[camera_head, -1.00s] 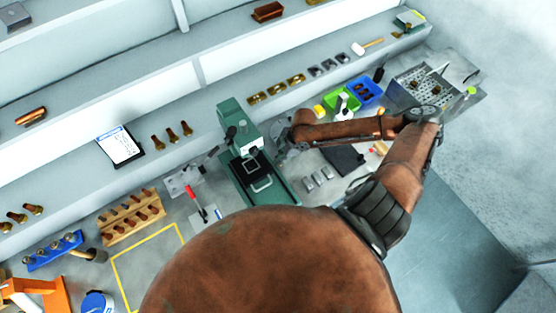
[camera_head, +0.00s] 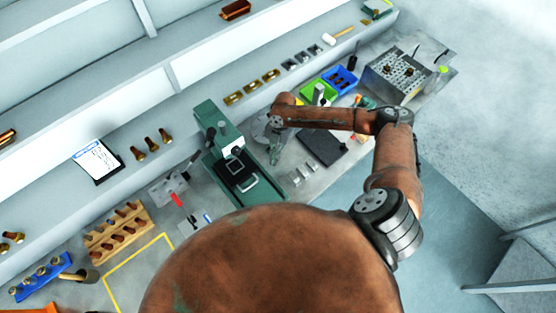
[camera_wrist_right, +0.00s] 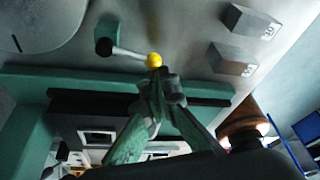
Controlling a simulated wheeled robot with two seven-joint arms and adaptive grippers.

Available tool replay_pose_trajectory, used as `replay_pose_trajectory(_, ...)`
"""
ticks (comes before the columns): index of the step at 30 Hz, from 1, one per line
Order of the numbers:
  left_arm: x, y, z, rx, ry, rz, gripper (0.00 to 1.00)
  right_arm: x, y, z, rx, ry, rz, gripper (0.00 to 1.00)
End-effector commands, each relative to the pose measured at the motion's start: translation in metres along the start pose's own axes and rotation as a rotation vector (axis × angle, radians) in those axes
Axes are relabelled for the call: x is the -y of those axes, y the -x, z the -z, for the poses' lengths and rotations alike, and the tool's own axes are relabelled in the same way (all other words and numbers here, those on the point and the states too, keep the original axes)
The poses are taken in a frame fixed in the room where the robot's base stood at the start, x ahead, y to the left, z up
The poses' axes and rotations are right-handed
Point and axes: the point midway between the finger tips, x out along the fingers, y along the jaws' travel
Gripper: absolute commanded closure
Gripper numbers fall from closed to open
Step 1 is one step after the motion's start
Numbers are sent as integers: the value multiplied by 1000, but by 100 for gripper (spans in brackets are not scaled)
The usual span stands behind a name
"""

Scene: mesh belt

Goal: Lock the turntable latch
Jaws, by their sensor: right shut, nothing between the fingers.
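The latch shows in the right wrist view as a short grey lever with a yellow ball knob (camera_wrist_right: 154,60), pivoted on a dark green block (camera_wrist_right: 104,40). It lies beside the round grey turntable (camera_wrist_right: 40,22), which also shows in the head view (camera_head: 260,126), partly hidden by my arm. My right gripper (camera_wrist_right: 158,82) is shut and empty. Its fingertips are right at the yellow knob; I cannot tell whether they touch it. In the head view my right gripper (camera_head: 274,152) is small and points down next to the green press. My left gripper is not in view.
The green press (camera_head: 235,165) stands close to the left of my right gripper. Grey blocks (camera_wrist_right: 249,22) lie right of the latch. A dark plate (camera_head: 320,147), green bin (camera_head: 318,93) and blue bin (camera_head: 341,80) are nearby. A shelf edge runs behind.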

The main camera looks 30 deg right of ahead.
Motion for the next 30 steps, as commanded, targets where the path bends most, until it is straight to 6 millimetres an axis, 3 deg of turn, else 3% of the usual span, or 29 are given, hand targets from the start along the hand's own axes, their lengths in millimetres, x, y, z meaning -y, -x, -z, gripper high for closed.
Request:
replay_pose_trajectory(9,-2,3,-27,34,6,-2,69,4,1,-2,1,8,3,100)
replay_pose_trajectory(22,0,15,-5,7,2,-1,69,19,1,0,1,7,2,100)
replay_pose_trajectory(30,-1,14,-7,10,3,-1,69,20,0,0,1,7,1,100)
